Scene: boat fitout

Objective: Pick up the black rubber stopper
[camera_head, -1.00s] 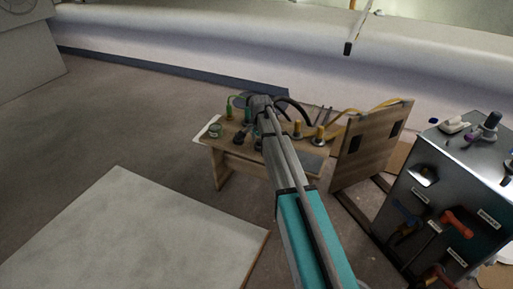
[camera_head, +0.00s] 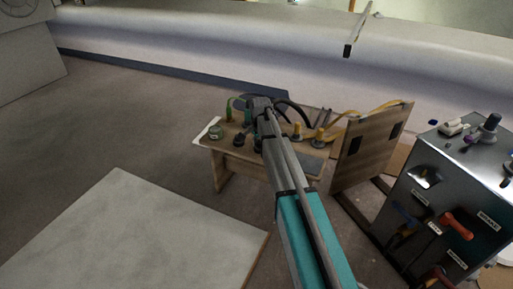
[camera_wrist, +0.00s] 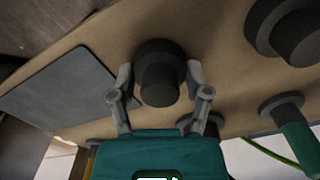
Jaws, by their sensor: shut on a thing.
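The black rubber stopper (camera_wrist: 158,82), a dark stepped round piece, is between the two fingers of my gripper (camera_wrist: 159,88) in the wrist view. The fingers are shut on its sides. It is over the wooden bench top, and I cannot tell whether it touches the wood. In the head view my arm hides the gripper's fingers and the stopper over the small wooden bench (camera_head: 222,160).
Other dark round pieces (camera_wrist: 288,32) and a green-handled piece (camera_wrist: 297,132) stand close on the bench. A grey mat (camera_wrist: 60,88) lies at the left. In the head view a wooden panel (camera_head: 368,148) and a metal cabinet (camera_head: 455,190) stand to the right.

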